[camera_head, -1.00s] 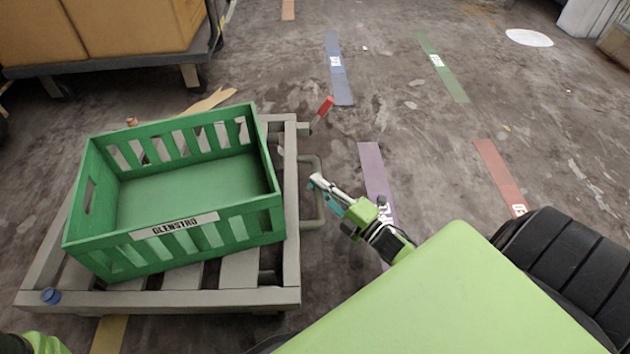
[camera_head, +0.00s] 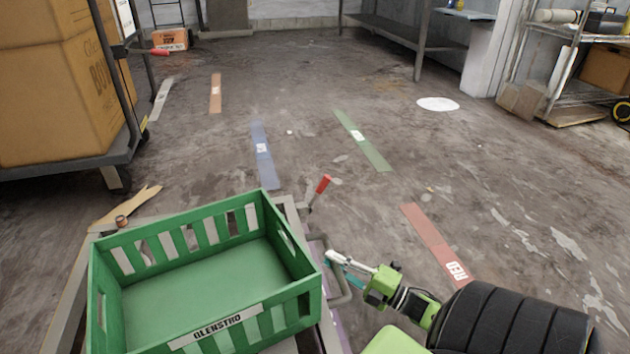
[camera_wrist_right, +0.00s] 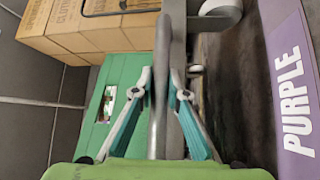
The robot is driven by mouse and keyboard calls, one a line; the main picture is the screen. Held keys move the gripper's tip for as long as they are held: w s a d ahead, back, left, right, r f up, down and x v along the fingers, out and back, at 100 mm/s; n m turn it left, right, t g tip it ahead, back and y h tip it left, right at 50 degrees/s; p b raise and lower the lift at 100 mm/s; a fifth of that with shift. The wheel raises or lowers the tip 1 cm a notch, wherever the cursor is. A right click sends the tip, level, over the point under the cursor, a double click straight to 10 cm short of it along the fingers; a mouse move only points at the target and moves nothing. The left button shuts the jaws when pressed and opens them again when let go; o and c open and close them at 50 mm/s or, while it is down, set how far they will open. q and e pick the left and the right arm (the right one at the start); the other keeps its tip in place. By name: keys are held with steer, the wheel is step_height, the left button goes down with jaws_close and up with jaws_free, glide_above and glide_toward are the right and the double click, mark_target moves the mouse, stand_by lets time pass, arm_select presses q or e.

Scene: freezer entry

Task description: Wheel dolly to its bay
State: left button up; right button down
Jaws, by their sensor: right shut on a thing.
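The grey slatted dolly (camera_head: 62,312) stands at the lower left of the head view, cut off by the bottom edge. A green slatted crate (camera_head: 180,232) with a white name label rides on it. A red-tipped lever (camera_head: 322,186) sticks up at its far right corner. My right gripper (camera_head: 335,258) is shut on the grey bar handle (camera_head: 345,290) on the dolly's right side. In the right wrist view, the fingers (camera_wrist_right: 160,85) close around the bar, and the purple floor strip (camera_wrist_right: 288,80) reads PURPLE. My left gripper is out of view.
Floor strips in blue (camera_head: 263,155), green (camera_head: 363,140), red (camera_head: 436,245) and orange (camera_head: 215,92) mark the floor. A cart with cardboard boxes (camera_head: 55,85) stands at the left. Shelving (camera_head: 575,75) stands at the upper right. The middle floor is open.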

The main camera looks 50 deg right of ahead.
steer(key=shift+s+d, duration=0.3)
steer(key=shift+d, duration=0.2)
steer(key=shift+s+d, duration=0.25)
steer(key=shift+d, duration=0.2)
steer(key=c, duration=2)
jaws_free()
steer(key=shift+o, duration=0.2)
steer(key=v, duration=1.2)
steer(key=shift+f, duration=0.1)
